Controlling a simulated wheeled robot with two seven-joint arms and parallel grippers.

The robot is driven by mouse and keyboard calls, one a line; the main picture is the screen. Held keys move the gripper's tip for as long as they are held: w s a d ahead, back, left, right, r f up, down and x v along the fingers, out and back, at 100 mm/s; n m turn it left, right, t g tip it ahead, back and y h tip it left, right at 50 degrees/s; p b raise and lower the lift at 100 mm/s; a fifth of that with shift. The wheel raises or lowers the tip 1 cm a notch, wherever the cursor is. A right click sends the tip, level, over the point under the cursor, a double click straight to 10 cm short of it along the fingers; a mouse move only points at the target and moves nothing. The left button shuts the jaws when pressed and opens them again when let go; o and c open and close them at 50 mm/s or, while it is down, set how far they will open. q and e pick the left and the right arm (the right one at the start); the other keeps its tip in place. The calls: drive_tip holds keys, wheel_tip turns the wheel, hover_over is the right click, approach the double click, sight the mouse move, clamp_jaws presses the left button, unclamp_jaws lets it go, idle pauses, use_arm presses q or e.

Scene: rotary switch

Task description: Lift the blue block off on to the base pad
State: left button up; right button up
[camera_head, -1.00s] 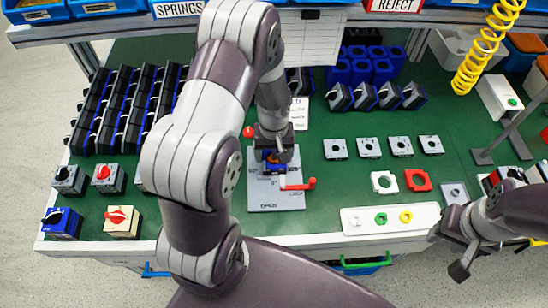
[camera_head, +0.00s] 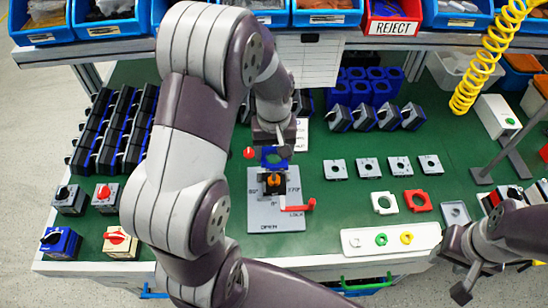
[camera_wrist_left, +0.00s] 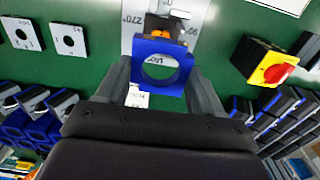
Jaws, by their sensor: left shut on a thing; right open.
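The blue block (camera_wrist_left: 160,66), square with a round hole, is held between the fingers of my left gripper (camera_wrist_left: 160,90) in the left wrist view. In the head view the blue block (camera_head: 274,157) shows just beneath my left gripper (camera_head: 274,150), behind and apart from the switch body. The base pad (camera_head: 276,221) is a grey plate with angle marks, a dark and orange switch body (camera_head: 272,182) on it and a red lock lever (camera_head: 296,208) at its right. My right gripper (camera_head: 462,275) is at the lower right, away from the pad and empty.
Grey square plates (camera_head: 368,168) and white and red square rings (camera_head: 417,202) lie to the right. Finished switches (camera_head: 118,243) stand at left. Black and blue blocks stand behind.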

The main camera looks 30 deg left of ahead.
use_arm(q)
wheel_tip(320, 180, up, 8)
drive_tip(key=p, duration=0.8)
drive_tip(key=shift+r, duration=0.25)
idle(0.6)
